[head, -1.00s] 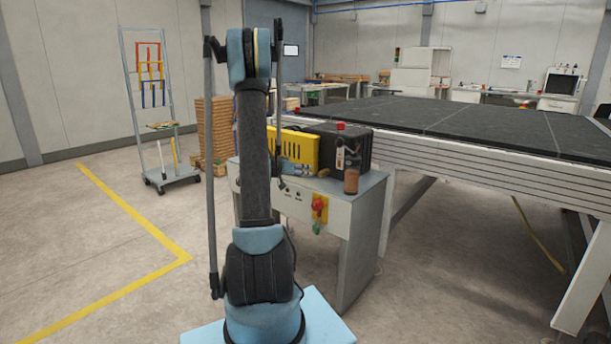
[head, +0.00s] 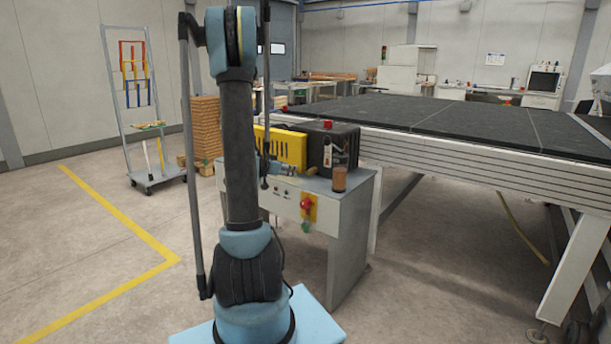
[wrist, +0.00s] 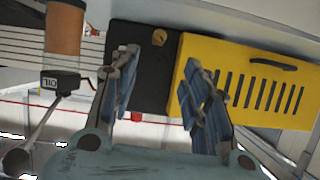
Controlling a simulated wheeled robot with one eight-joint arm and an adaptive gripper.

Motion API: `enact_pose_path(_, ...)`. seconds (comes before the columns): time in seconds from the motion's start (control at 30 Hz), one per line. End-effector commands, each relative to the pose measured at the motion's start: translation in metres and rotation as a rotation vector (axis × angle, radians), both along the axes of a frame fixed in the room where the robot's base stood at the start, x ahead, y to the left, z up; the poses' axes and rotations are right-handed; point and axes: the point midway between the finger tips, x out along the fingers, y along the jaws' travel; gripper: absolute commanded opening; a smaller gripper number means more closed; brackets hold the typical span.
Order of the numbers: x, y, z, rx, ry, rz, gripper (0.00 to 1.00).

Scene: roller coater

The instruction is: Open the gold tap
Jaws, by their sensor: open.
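The gold tap (wrist: 159,37) is a small round brass-coloured fitting on the dark face of a black unit (wrist: 147,75) beside a yellow slotted panel (wrist: 245,80). My gripper (wrist: 161,63) is open and empty in the wrist view. Its two fingers stand apart, one on the black side and one over the yellow panel's edge. The tap shows past the fingertips, roughly in line with the gap, and no contact is visible. In the head view the black unit (head: 338,143) sits on a grey cabinet (head: 340,220), and my arm hides much of this area.
A brown cylinder (head: 339,180) stands at the cabinet's front corner, close to the unit. The cabinet front has a red button (head: 306,204). A long dark-topped table (head: 450,120) is at right. Floor at left is open.

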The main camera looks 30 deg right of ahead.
Motion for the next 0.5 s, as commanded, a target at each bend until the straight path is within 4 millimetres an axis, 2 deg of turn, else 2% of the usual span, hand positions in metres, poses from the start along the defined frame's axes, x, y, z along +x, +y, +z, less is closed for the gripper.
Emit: enact_pose_path(0.5,0.029,-0.067,-0.03,-0.002,0.003,-0.003,0.43)
